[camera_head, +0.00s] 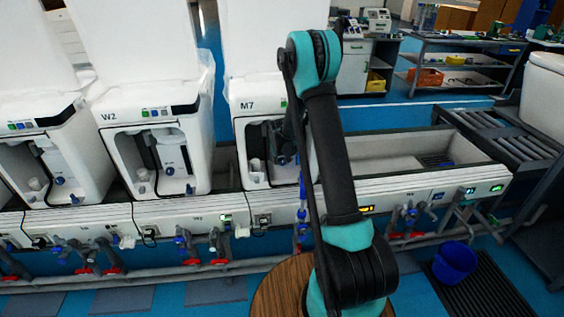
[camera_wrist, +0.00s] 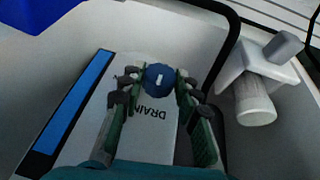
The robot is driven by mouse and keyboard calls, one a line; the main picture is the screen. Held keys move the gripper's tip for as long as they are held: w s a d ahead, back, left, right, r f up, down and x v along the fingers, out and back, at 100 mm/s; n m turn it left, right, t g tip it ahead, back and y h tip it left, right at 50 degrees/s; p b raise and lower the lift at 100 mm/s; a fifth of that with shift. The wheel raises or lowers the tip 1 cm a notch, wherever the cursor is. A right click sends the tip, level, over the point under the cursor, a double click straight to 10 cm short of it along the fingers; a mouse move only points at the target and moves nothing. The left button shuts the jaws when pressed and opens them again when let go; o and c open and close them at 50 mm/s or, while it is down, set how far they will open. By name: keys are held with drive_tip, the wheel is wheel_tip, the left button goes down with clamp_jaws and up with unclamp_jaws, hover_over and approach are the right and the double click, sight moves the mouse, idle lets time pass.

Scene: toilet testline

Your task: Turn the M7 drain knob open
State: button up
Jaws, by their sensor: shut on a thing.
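The M7 unit (camera_head: 243,93) is the white toilet at the middle of the head view, partly hidden behind my arm. In the wrist view the blue drain knob (camera_wrist: 158,78) has a white mark on its face. It sits at the end of a white panel (camera_wrist: 150,130) lettered DRAIN. My gripper (camera_wrist: 160,86) has its two fingers on either side of the knob and is shut on it. In the head view my gripper reaches into the M7 unit, and the knob is hidden there.
A white fitting (camera_wrist: 258,92) stands right of my gripper in the wrist view, near a black hose (camera_wrist: 228,45). A blue strip (camera_wrist: 75,112) lies left. The W2 unit (camera_head: 150,140) stands left of M7. An open trough (camera_head: 400,155) lies right. A blue bucket (camera_head: 455,262) is on the floor.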

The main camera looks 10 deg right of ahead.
drive_tip(key=y, duration=0.3)
drive_tip(key=shift+d+m, duration=0.3)
drive_tip(key=shift+d, duration=0.05)
drive_tip(key=shift+d+m+y, duration=0.1)
drive_tip(key=shift+m+y, duration=0.3)
drive_tip(key=shift+y, duration=1.3)
drive_tip(key=o, duration=1.2)
drive_tip(key=shift+c, duration=0.2)
drive_tip(key=v, duration=1.2)
drive_tip(key=shift+f, duration=0.15)
drive_tip(key=shift+s+d, duration=0.15)
